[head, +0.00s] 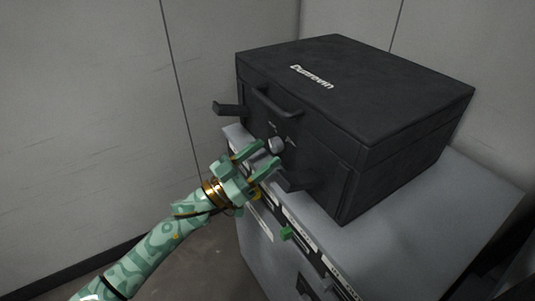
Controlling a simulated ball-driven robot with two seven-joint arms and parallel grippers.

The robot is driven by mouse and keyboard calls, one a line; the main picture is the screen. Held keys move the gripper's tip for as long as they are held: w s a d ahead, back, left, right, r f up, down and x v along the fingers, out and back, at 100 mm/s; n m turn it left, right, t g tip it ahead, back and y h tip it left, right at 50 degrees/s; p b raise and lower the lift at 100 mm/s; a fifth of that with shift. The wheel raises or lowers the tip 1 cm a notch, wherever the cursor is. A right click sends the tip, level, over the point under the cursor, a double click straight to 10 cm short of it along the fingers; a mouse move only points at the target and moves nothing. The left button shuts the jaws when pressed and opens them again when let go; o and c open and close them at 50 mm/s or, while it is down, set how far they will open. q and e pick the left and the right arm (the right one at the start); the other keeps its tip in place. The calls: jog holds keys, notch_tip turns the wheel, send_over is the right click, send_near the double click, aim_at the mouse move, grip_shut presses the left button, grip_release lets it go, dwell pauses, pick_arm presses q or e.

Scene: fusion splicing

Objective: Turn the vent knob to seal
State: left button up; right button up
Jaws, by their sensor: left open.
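The vent knob (276,145) is a small, round, light grey knob on the front face of a black case (385,90). Small markings sit near it but are too small to read. My left gripper (262,157) is green and comes in from the lower left. Its fingers are open and reach toward the knob from just below and in front of it. I cannot tell whether a fingertip touches the knob. My right gripper is not in view.
The case stands on a grey cabinet (385,245) with labelled drawers and a green tab (286,233). A handle (277,104) and two dark latches (229,109) stick out around the knob. Grey walls stand behind. The floor at left is clear.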

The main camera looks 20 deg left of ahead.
pick_arm(q)
jog(key=shift+w+d+r, duration=0.15)
jog(key=shift+w+d, duration=0.15)
jog(key=shift+w, duration=0.1)
jog(key=shift+w+d+r, duration=0.2)
jog(key=shift+w, duration=0.05)
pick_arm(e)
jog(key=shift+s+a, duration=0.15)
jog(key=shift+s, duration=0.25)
pick_arm(q)
jog(key=c, duration=1)
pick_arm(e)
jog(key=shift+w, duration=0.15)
